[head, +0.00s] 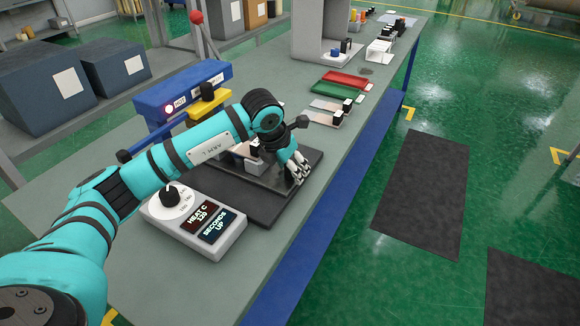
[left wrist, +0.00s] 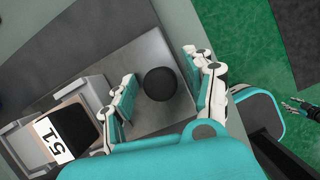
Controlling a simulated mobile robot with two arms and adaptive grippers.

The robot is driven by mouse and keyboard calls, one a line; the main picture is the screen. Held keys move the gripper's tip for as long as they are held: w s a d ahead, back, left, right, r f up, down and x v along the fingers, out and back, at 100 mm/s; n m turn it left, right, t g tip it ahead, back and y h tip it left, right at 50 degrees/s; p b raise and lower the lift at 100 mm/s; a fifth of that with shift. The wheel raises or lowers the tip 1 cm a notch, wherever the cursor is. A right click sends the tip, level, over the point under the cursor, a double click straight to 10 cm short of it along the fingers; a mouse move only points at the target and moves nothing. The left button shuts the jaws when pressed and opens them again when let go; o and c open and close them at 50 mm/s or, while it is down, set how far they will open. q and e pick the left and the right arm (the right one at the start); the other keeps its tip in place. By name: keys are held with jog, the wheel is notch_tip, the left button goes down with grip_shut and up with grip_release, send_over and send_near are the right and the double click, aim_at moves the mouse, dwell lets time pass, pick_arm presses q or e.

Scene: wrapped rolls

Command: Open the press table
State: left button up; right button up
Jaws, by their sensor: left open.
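The press (head: 180,100) is blue with a yellow part and stands on the bench at centre left. Its table is a grey metal plate (left wrist: 138,58) on a dark base (head: 235,190); my left arm covers part of it in the head view. A round black knob (left wrist: 160,84) stands on the plate. My left gripper (head: 294,172) is low over the plate's front end. In the left wrist view the open fingers (left wrist: 166,92) are on either side of the knob; contact is unclear. My right gripper seems to show small at the right edge (left wrist: 296,106), its opening unclear.
A control box (head: 200,220) with a dial and "HEAT C 120" display sits in front of the press. A labelled block (left wrist: 66,133) sits in a holder on the plate. Red (head: 344,80) and green (head: 335,91) trays lie farther back.

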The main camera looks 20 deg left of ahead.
pick_arm(q)
jog(key=v, duration=1.2)
